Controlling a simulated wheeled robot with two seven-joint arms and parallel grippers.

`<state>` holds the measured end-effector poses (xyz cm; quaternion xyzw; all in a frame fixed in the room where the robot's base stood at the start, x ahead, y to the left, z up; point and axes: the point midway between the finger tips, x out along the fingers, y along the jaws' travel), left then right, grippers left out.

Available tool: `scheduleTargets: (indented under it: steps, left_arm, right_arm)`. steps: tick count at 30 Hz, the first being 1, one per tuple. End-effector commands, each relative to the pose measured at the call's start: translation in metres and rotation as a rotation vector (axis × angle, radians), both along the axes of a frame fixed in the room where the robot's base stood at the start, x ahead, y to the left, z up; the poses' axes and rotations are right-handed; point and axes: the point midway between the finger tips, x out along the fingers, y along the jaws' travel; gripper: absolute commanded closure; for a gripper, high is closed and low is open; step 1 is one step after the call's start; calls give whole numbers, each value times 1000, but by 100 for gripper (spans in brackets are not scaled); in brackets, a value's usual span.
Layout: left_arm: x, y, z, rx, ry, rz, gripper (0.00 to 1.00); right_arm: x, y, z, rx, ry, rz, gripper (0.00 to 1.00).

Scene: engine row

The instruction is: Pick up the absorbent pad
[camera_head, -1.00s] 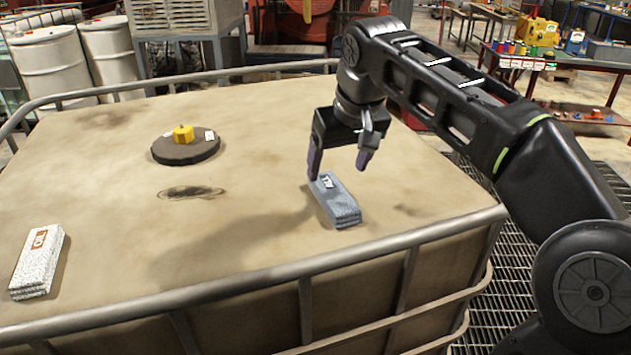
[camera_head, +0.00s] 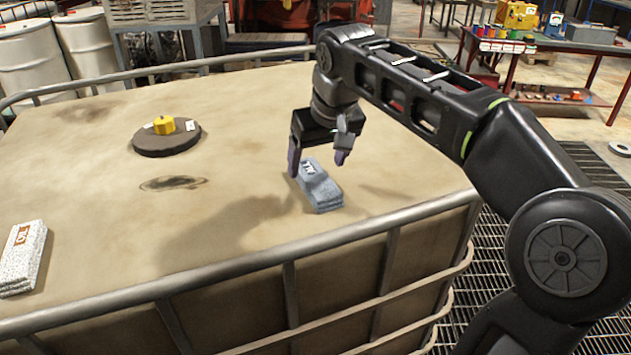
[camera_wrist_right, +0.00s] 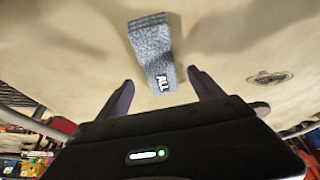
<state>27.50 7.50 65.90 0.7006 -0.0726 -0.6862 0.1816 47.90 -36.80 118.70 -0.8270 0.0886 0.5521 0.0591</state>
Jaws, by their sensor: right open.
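A blue-grey folded pad (camera_head: 324,192) marked "ALL" lies on the tan top of the caged tank. It also shows in the right wrist view (camera_wrist_right: 152,45), its labelled end reaching between my right fingers. My right gripper (camera_head: 317,164) is open and empty over the far end of this pad, one finger on each side. The right wrist view shows the fingers (camera_wrist_right: 160,80) apart from the pad's sides. A second pad (camera_head: 22,262), white and speckled with an orange label, lies at the left edge of the head view. My left gripper is out of view.
A dark round lid with a yellow cap (camera_head: 164,125) stands left of the gripper on the tank top. A dark stain (camera_head: 172,183) lies in front of it. A metal rail (camera_head: 245,255) runs along the tank's near edge. The surface between the two pads is clear.

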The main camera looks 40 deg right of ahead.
Motion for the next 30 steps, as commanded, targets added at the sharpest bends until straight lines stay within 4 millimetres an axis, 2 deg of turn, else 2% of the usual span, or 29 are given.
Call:
scheduleTargets:
  steps: [9, 28, 30]
  left_arm:
    - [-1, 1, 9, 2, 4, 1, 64]
    - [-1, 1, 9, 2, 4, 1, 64]
    - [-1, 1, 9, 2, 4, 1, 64]
  right_arm:
    - [16, -3, -38, 1, 3, 0, 24]
    - [17, -4, -41, 0, 1, 0, 24]
    - [17, -4, -41, 0, 1, 0, 29]
